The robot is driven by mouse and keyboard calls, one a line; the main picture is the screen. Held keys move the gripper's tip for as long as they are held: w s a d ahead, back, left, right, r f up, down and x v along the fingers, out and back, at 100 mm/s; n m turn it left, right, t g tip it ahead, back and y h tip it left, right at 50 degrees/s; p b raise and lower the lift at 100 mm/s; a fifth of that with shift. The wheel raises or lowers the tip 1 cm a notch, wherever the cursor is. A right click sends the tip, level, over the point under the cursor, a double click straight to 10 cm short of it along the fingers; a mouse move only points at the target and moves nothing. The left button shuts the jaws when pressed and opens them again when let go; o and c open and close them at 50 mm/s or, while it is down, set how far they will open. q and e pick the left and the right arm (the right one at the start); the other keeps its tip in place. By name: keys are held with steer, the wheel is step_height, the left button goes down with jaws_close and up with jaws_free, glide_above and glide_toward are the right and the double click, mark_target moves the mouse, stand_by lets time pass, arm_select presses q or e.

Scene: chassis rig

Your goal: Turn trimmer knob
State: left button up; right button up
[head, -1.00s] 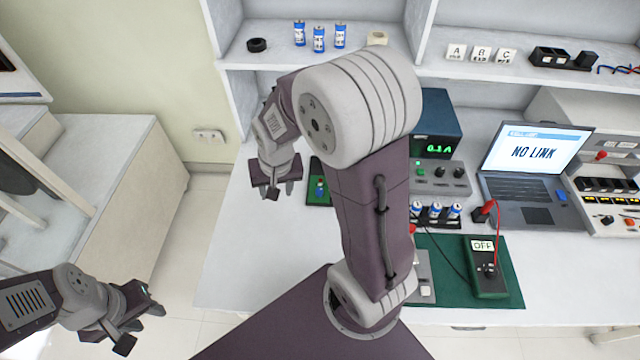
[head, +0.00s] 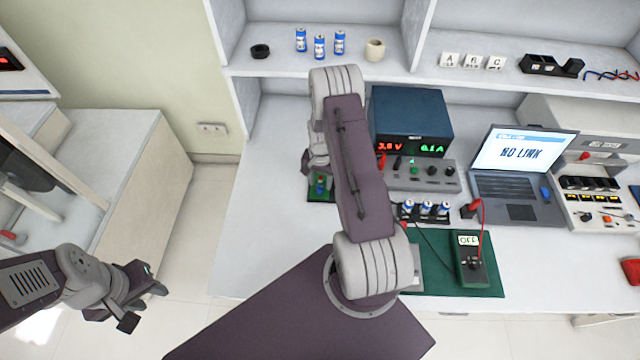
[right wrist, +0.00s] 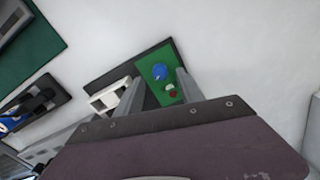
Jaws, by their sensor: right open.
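The trimmer knob is a small blue round knob (right wrist: 160,71) on a green board (right wrist: 168,88) in the right wrist view. In the head view the green board (head: 318,190) lies on the bench, partly covered by my right arm. My right gripper (right wrist: 160,77) is open, its two fingers pointing at the board with the knob between them in the picture. No contact with the knob can be seen. In the head view my right gripper is mostly hidden behind its own arm. My left gripper (head: 145,305) has its fingers apart and empty, left of the bench over the floor.
A blue power supply (head: 410,118) showing 3.0 V and 0.1 A stands behind the board. Batteries in a holder (head: 426,212), a multimeter (head: 474,262) on a green mat (head: 492,288), and a laptop (head: 520,180) stand to the right. The bench left of the board is clear.

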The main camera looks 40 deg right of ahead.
mark_target(320, 187)
steer(key=shift+a+f, duration=0.1)
steer(key=shift+f, duration=1.3)
jaws_close()
steer(key=shift+f+n, duration=0.1)
steer(key=shift+n, duration=0.2)
steer(key=shift+n+b, duration=0.45)
steer(key=shift+n, duration=0.35)
jaws_free()
